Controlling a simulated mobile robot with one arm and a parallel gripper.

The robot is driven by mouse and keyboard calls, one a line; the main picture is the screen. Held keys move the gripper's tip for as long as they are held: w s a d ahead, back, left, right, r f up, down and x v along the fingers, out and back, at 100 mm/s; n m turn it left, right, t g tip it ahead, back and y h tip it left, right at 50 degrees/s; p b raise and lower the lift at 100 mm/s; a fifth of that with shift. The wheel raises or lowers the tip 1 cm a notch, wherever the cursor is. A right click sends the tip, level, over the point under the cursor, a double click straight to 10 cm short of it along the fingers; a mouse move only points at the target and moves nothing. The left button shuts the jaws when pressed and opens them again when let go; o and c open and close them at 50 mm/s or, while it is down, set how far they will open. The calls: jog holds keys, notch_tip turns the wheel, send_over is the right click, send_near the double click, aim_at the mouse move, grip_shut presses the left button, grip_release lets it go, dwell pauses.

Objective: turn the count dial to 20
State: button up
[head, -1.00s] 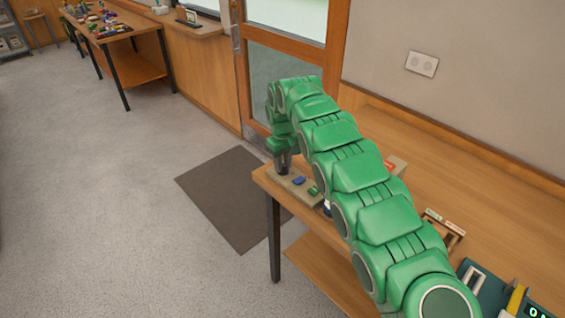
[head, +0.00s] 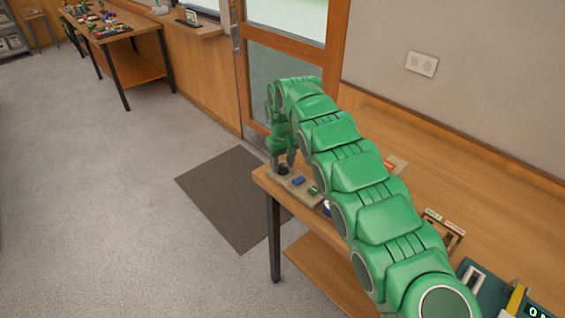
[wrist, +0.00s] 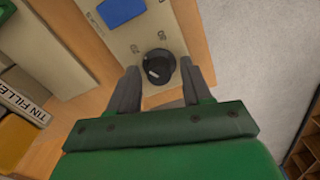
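The count dial (wrist: 160,62) is a round black knob with a pale pointer mark, on a beige panel (wrist: 120,45) with small printed marks. The mark points to the lower left of the wrist view; the small print is too unclear to read surely. In the head view the dial (head: 283,170) sits at the panel's far left end. My gripper (wrist: 159,70) is open, one finger on each side of the dial, with gaps showing. In the head view my gripper (head: 283,160) is just above the dial; its height over it is unclear.
A blue button (head: 298,181) and a green button (head: 314,190) sit on the same panel, right of the dial. A box marked "TIN FILLE" (wrist: 22,103) is at the wrist view's left. The bench edge is close; floor and a dark mat (head: 228,200) lie beyond.

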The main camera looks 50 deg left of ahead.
aim_at(282, 165)
jog(key=shift+o, duration=0.2)
jog(key=shift+a+r, duration=0.1)
jog(key=shift+r, duration=0.8)
notch_tip(282, 165, up, 6)
jog(key=shift+f, duration=0.1)
jog(key=shift+w, duration=0.1)
